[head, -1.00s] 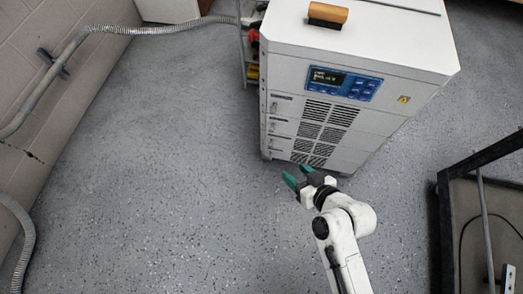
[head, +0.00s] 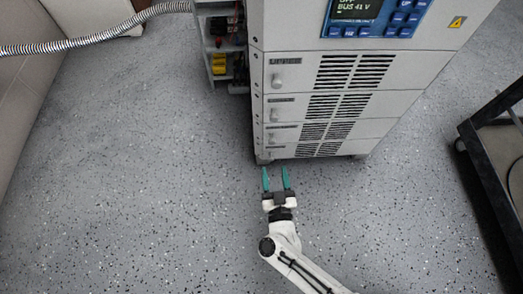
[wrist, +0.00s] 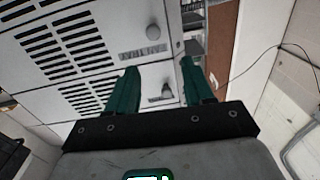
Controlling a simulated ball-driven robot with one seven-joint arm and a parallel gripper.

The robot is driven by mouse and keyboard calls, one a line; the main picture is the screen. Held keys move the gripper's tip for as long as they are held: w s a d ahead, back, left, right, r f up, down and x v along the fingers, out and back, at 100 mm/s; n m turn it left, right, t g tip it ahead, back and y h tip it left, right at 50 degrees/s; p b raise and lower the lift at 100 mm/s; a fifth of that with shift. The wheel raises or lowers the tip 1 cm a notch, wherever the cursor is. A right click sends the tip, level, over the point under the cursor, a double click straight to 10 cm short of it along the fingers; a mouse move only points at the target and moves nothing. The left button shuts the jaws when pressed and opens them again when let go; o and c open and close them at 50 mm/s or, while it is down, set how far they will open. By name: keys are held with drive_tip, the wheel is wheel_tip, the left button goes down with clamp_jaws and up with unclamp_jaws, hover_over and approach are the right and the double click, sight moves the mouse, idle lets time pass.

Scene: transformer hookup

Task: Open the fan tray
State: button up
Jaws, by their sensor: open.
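The white cabinet (head: 390,68) stands ahead, its front stacked with panels that each have a label, a small knob and a vent grille. Another knob (wrist: 167,91) shows between my fingers. In the head view the lower labels are too small to read, so I cannot tell which panel is the fan tray. The panels look closed. My gripper (head: 275,179) is open and empty, low at the cabinet's bottom front edge, fingers pointing at it.
A blue control panel (head: 377,17) with a lit display is at the top of the cabinet. A shelf unit (head: 222,66) with yellow and red items stands at its left. A black-framed cart (head: 480,165) is at the right. The speckled floor (head: 130,180) at left is clear.

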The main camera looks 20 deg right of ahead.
sight(272, 143)
drive_tip(key=shift+h, duration=0.5)
drive_tip(key=b+x, duration=0.1)
drive_tip(key=x, duration=0.2)
drive_tip(key=f+b+x, duration=0.1)
drive_tip(key=x, duration=0.2)
drive_tip(key=b+x, duration=0.1)
drive_tip(key=x, duration=0.2)
drive_tip(key=shift+f+b, duration=0.35)
drive_tip(key=shift+f, duration=0.05)
drive_tip(key=shift+x, duration=0.85)
drive_tip(key=shift+d+r, duration=0.1)
clamp_jaws()
drive_tip(key=shift+s, duration=0.1)
